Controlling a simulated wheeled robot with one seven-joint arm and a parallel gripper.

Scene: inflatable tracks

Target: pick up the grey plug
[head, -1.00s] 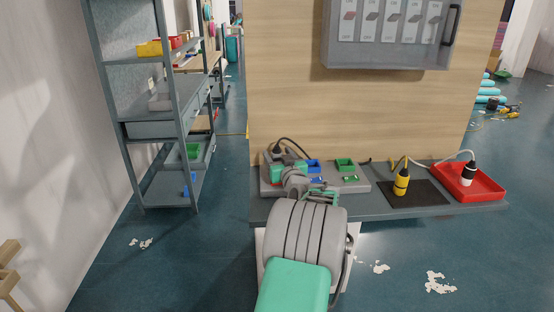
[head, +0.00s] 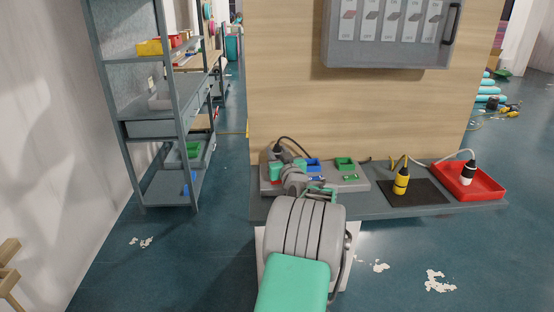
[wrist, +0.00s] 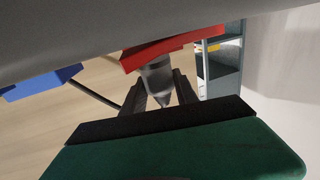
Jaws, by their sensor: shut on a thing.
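The grey plug (head: 276,153) stands at the left back of the grey socket board (head: 349,185), with a black cable looping from its top. In the wrist view the plug (wrist: 158,78) is between the two dark fingers of my gripper (wrist: 161,92), which is shut on it. The plug's wide end meets a red socket block (wrist: 172,46); I cannot tell whether it is still seated in it. In the head view my gripper (head: 284,167) is at the plug, and my arm hides part of the board.
Blue (head: 313,164) and green (head: 345,163) sockets are on the board. To the right are a yellow plug (head: 401,182) on a black mat (head: 429,190) and a black-and-white plug (head: 468,172) in a red tray (head: 490,188). A wooden panel (head: 300,90) rises behind.

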